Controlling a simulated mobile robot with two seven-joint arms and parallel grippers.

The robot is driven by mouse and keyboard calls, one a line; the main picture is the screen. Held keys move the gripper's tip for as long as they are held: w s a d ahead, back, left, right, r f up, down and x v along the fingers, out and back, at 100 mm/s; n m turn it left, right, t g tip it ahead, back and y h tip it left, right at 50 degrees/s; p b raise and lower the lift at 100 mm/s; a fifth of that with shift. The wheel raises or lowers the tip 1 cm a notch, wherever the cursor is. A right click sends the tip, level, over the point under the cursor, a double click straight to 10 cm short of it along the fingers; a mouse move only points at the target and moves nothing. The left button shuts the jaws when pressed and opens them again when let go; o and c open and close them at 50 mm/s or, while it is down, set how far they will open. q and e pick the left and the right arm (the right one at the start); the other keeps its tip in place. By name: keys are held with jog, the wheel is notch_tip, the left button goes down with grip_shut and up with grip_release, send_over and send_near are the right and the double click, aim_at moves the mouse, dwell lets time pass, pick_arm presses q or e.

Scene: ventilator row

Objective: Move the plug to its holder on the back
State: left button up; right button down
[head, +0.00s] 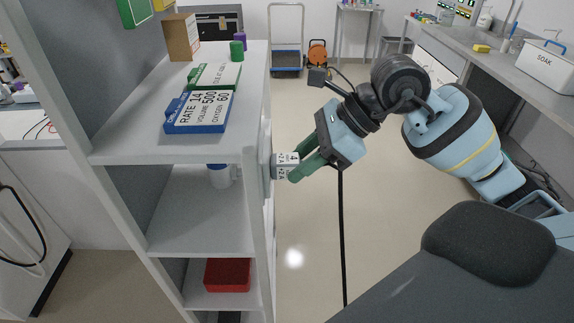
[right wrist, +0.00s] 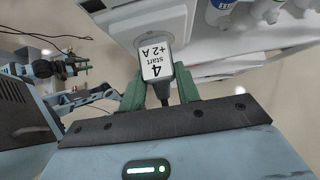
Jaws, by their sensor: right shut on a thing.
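The plug (head: 287,160) is a small white block with a label reading "4" and "+2 A". It is at a pale socket plate (head: 266,150) on the right side of the shelf unit. My right gripper (head: 294,168), with green fingers, is shut on the plug. In the right wrist view the plug (right wrist: 157,62) stands between the fingers, its far end against the rounded white plate (right wrist: 160,20); I cannot tell how deep it sits. A black cable (head: 342,230) hangs below the gripper. My left gripper (right wrist: 80,68) shows small in the right wrist view. I cannot make out the holder.
A red bin (head: 228,274) is lower. A counter (head: 500,65) runs at right; the floor between is open.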

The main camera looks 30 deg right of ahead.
pick_arm(q)
jog(key=shift+f, duration=0.15)
pick_arm(e)
jog(key=shift+d, duration=0.15)
jog(key=shift+s+d+f, duration=0.1)
jog(key=shift+s+d, duration=0.1)
jog(key=shift+d, duration=0.15)
pick_arm(q)
jog(key=shift+s+f+b, duration=0.3)
jog(key=shift+s+f, duration=0.05)
pick_arm(e)
jog(key=shift+s+d, duration=0.15)
jog(key=shift+d, duration=0.05)
jog(key=shift+d, duration=0.1)
